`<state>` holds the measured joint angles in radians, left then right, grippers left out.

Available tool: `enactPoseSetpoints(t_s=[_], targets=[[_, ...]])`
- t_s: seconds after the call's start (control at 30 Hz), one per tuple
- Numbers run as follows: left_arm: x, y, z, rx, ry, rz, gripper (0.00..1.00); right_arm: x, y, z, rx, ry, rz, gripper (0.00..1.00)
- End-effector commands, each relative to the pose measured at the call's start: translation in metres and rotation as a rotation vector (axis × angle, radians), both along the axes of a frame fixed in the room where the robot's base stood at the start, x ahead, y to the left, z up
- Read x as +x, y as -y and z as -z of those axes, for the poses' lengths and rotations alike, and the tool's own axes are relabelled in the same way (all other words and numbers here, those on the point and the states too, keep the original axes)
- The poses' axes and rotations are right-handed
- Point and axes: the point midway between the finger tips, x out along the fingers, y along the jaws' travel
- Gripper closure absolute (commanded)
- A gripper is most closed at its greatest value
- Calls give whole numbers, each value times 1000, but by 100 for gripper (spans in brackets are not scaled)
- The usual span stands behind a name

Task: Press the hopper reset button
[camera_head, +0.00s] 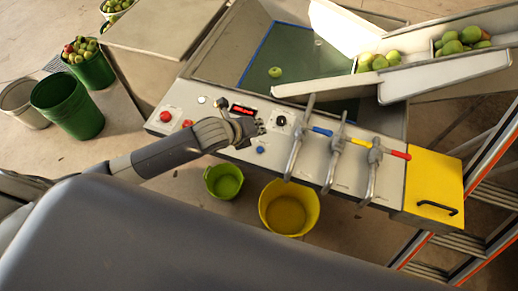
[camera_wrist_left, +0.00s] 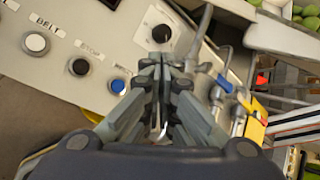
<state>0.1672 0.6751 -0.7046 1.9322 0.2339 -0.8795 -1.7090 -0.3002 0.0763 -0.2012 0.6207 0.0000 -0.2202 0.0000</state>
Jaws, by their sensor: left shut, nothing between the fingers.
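A pale control panel (camera_head: 215,132) carries several buttons and knobs. A blue button (camera_head: 260,149) sits near its front edge; it also shows in the left wrist view (camera_wrist_left: 117,86), just left of my fingers. A black button (camera_wrist_left: 80,67), a white button (camera_wrist_left: 36,43) beside the word BELT and a black knob (camera_wrist_left: 161,33) also show there. The small labels are too blurred to tell which is the hopper reset. Two red buttons (camera_head: 165,116) (camera_head: 187,123) are at the panel's left end. My left gripper (camera_head: 258,127) is shut and empty over the panel, between the red display and blue button.
Three levers (camera_head: 295,145) (camera_head: 336,150) (camera_head: 374,165) with blue, yellow and red ends stand right of my gripper. A yellow bucket (camera_head: 290,207) and a green bucket (camera_head: 223,181) stand below the panel. A chute (camera_head: 400,82) with green fruit is behind.

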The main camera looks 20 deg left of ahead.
Motion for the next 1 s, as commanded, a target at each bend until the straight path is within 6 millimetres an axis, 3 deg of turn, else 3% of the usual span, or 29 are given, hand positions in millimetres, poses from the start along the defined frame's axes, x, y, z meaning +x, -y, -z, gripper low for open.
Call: enactPoseSetpoints(t_s=[0.63, 1.0], targets=[[4, -1, -2, 60, 33, 72, 100, -1, 6, 4, -7, 0, -1, 100], [4, -1, 32, 59, 32, 71, 100, 0, -2, 42, 2, 0, 3, 100]])
